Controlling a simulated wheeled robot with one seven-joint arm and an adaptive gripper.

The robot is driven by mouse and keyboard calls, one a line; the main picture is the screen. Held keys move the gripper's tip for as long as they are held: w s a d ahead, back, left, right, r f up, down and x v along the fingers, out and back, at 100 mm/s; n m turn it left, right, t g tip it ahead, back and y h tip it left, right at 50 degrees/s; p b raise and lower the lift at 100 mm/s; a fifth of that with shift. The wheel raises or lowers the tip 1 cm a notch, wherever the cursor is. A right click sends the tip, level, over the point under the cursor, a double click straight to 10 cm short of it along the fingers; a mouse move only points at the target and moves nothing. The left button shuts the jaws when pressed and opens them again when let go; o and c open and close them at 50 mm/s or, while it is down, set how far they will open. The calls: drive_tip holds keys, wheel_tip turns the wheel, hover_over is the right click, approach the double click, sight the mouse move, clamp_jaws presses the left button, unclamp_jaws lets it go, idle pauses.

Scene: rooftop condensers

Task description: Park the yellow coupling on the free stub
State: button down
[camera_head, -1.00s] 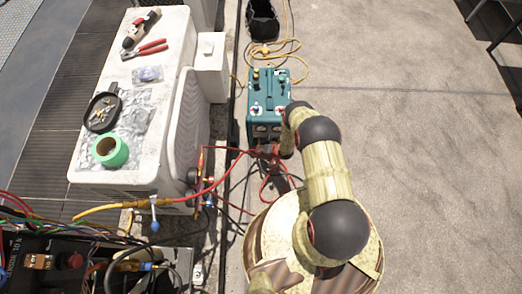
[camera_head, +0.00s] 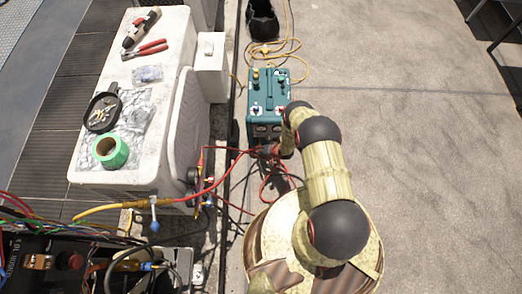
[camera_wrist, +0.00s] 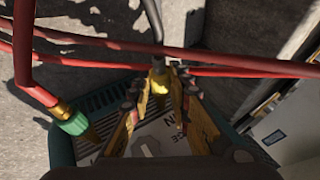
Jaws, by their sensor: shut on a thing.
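In the wrist view my gripper (camera_wrist: 157,88) is shut on the yellow coupling (camera_wrist: 158,70), which sits between the fingertips with a dark hose running up from it. The teal machine (camera_wrist: 62,152) lies below the fingers, with a vented top and a printed label. A green coupling (camera_wrist: 74,121) on a red hose stands to the left of the fingers. In the head view my gripper (camera_head: 268,150) is small and dark at the near end of the teal machine (camera_head: 282,93); the coupling cannot be made out there. I cannot tell which fitting is the free stub.
Red hoses (camera_wrist: 110,44) cross the wrist view near the fingertips. A white condenser (camera_head: 165,100) with tools and green tape (camera_head: 110,151) stands left of the machine. An open wiring box (camera_head: 75,265) is at the near left. The concrete to the right is clear.

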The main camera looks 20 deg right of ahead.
drive_tip(key=shift+s+a, duration=0.1)
drive_tip(key=shift+s, duration=0.3)
drive_tip(key=shift+s+a+p, duration=0.2)
drive_tip(key=shift+s+a, duration=0.1)
drive_tip(key=shift+s, duration=0.6)
drive_tip(key=shift+s+a+p, duration=0.2)
drive_tip(key=shift+s+a, duration=0.1)
drive_tip(key=shift+s, duration=0.6)
drive_tip(key=c, duration=2.2)
unclamp_jaws()
drive_tip(key=c, duration=0.4)
clamp_jaws()
